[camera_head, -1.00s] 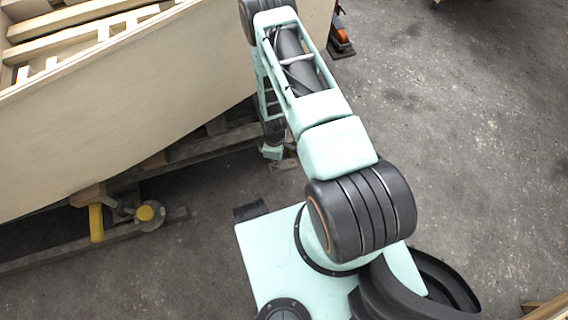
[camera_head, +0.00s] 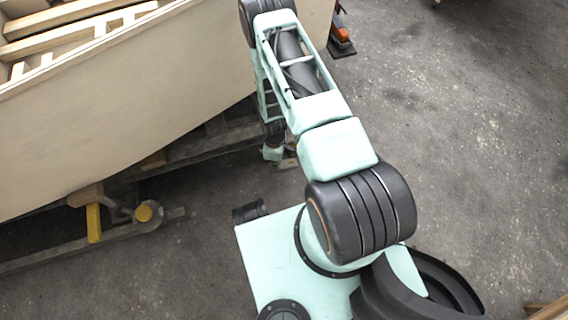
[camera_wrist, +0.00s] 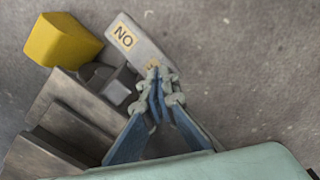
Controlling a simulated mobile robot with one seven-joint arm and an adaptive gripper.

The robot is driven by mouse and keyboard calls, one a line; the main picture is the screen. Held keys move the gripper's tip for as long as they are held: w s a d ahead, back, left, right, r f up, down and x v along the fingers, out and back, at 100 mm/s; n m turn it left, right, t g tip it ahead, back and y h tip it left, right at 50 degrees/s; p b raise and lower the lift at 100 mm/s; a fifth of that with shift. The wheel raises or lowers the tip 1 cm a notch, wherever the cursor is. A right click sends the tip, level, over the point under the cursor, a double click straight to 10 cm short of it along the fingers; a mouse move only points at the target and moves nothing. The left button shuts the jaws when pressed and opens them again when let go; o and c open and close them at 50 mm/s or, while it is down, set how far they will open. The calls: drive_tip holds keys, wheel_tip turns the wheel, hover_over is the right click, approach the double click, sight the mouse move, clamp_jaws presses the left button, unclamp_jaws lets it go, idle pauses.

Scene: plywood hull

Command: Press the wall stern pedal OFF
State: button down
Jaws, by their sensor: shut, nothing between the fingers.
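The pedal (camera_wrist: 141,44) is a grey plate in the wrist view, with a yellow label that reads ON, upside down, near its upper left end. A second yellow label (camera_wrist: 151,64) lies further along the plate, mostly covered by my fingers, and its text cannot be read. My gripper (camera_wrist: 159,80) is shut and empty, its blue fingers together over the plate at this second label. Whether the tips touch the plate cannot be told. In the head view my gripper's end is low beside the hull, mostly hidden by my arm.
A yellow block (camera_wrist: 62,42) and wooden beams (camera_wrist: 68,115) lie left of the pedal in the wrist view. The plywood hull (camera_head: 120,110) fills the upper left of the head view. Open asphalt (camera_head: 470,150) lies to the right.

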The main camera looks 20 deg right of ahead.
drive_tip(key=shift+d+f+b, duration=0.1)
drive_tip(key=shift+f+b, duration=0.25)
drive_tip(key=shift+f, duration=0.5)
drive_tip(key=shift+s+r, duration=0.1)
drive_tip(key=shift+r, duration=0.05)
drive_tip(key=shift+r+p, duration=2.5)
drive_tip(key=shift+r, duration=0.95)
